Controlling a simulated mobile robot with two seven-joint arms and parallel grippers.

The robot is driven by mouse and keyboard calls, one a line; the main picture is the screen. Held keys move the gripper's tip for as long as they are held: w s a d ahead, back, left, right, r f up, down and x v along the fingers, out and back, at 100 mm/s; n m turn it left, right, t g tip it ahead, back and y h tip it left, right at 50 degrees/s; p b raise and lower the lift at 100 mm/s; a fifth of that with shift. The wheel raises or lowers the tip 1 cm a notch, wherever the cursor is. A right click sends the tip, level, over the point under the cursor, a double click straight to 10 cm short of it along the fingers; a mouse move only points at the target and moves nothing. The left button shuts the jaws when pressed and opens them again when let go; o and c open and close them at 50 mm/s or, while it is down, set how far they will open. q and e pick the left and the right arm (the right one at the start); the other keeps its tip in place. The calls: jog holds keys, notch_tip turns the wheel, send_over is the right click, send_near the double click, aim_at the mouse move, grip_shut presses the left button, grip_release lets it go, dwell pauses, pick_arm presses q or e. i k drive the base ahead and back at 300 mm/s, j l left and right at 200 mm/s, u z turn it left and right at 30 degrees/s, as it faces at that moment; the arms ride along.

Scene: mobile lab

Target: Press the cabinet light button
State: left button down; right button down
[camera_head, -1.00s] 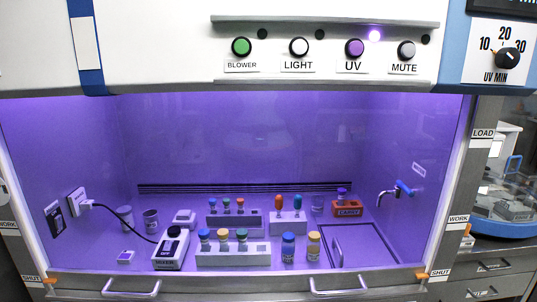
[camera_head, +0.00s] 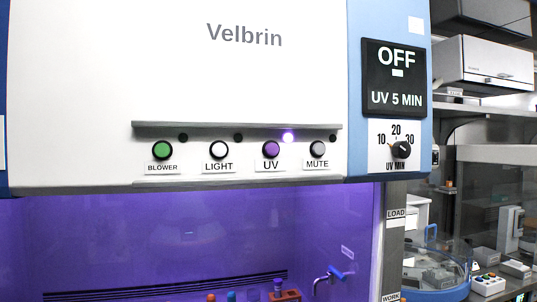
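The white light button (camera_head: 219,150) sits on the front panel of the cabinet (camera_head: 80,100), above a label reading LIGHT. The green BLOWER button (camera_head: 162,150) is to its left. The purple UV button (camera_head: 271,149) and the grey MUTE button (camera_head: 318,149) are to its right. A small lamp (camera_head: 288,137) above the UV button glows purple, and the lamp (camera_head: 238,138) above the light button is dark. The cabinet interior is lit purple. Neither of my grippers is in view.
A display (camera_head: 396,78) reads OFF and UV 5 MIN, with a black dial (camera_head: 401,149) below it. Inside the cabinet are a blue-handled tap (camera_head: 336,274) and an orange-red rack (camera_head: 285,295). Shelves and lab equipment stand at the right.

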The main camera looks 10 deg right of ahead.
aim_at(219, 149)
jog(key=k+l, duration=0.1)
jog(key=k, duration=0.35)
jog(key=k+l, duration=0.1)
jog(key=k, duration=0.3)
jog(key=u, duration=0.05)
